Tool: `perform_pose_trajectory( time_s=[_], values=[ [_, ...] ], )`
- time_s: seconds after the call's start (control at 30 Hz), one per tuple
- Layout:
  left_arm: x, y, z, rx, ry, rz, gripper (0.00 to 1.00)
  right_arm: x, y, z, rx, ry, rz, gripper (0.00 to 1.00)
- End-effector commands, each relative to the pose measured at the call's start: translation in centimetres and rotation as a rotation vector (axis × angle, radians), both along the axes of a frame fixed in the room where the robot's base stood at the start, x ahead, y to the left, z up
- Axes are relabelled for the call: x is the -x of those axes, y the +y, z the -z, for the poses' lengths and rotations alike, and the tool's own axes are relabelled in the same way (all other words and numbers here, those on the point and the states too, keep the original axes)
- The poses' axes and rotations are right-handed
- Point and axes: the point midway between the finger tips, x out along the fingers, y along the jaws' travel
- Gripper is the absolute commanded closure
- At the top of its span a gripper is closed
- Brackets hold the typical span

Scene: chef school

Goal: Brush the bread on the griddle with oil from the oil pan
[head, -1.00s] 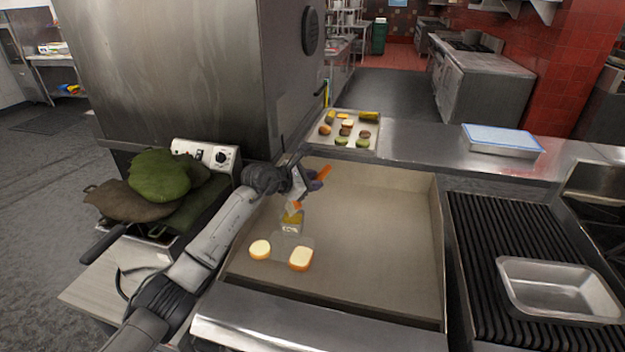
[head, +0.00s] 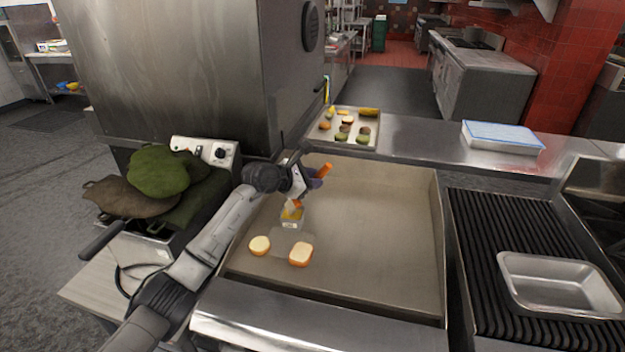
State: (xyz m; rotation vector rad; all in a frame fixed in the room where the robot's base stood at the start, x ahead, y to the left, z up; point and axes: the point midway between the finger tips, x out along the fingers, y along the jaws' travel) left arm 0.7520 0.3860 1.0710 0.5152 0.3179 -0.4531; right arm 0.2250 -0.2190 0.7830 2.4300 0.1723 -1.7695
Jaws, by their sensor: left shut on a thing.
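My left gripper (head: 307,181) is shut on a brush with an orange handle (head: 325,170), over the left part of the griddle (head: 375,235). The brush's wide, yellowish head (head: 291,216) points down, behind two pieces of bread. The round bread (head: 259,245) and the squarer bread (head: 300,254) lie apart on the griddle. The brush head appears clear of both; its exact height cannot be told. A metal pan (head: 530,267), possibly the oil pan, sits on the ribbed grill at the right. I cannot tell whether it holds oil. My right gripper is out of view.
A tray (head: 374,136) with several food pieces is on the ledge behind the griddle. A blue-topped container (head: 502,138) stands farther right. Green and brown cloth-like items (head: 160,180) lie at the left by an appliance. The griddle's right half is clear.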

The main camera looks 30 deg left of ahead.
Motion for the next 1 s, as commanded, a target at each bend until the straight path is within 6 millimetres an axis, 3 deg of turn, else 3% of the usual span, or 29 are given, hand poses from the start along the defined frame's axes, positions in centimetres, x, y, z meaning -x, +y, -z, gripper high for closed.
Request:
perform_pose_trajectory(
  time_s=[1.0],
  values=[
    [0.0, 0.0, 1.1, 0.000, 0.001, 0.000, 0.99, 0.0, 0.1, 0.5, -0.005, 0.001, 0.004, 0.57]
  ],
)
